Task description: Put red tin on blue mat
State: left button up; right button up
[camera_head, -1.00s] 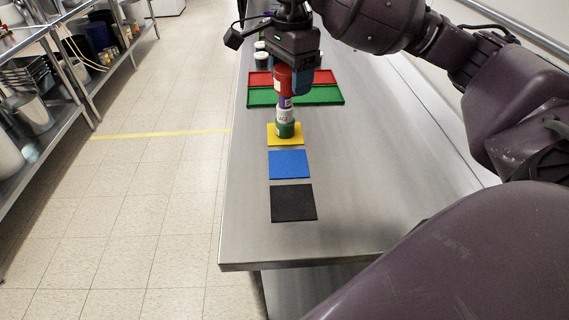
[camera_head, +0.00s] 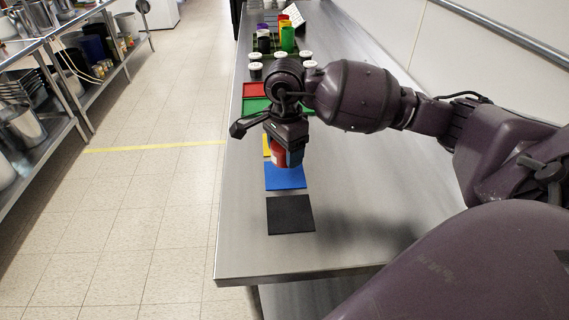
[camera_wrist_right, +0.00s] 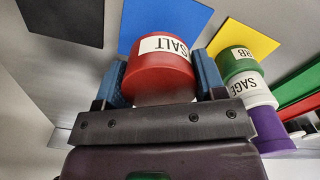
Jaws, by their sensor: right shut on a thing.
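The red tin (camera_head: 279,157), labelled SALT in the right wrist view (camera_wrist_right: 158,78), is between the blue fingers of my right gripper (camera_head: 284,150), which is shut on it. In the head view the tin overlaps the far edge of the blue mat (camera_head: 286,180). It appears held above the table; the exact gap cannot be told. The blue mat (camera_wrist_right: 150,22) shows bare beyond the tin in the wrist view. My left gripper is not in view.
A black mat (camera_head: 290,216) lies bare on the near side. A yellow mat (camera_wrist_right: 246,38) is beside a stack of green (camera_wrist_right: 238,64), white SAGE (camera_wrist_right: 250,90) and purple (camera_wrist_right: 268,128) tins. Red (camera_head: 256,90) and green (camera_head: 256,106) trays and several jars stand farther back. The table's right side is clear.

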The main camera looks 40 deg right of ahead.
aim_at(285, 173)
notch_tip(285, 173, down, 4)
jog(key=shift+r, duration=0.25)
jog(key=shift+f, duration=0.4)
jog(key=shift+f+b, duration=0.2)
jog(key=shift+b, duration=0.15)
jog(key=o, duration=1)
jog(key=shift+r, duration=0.1)
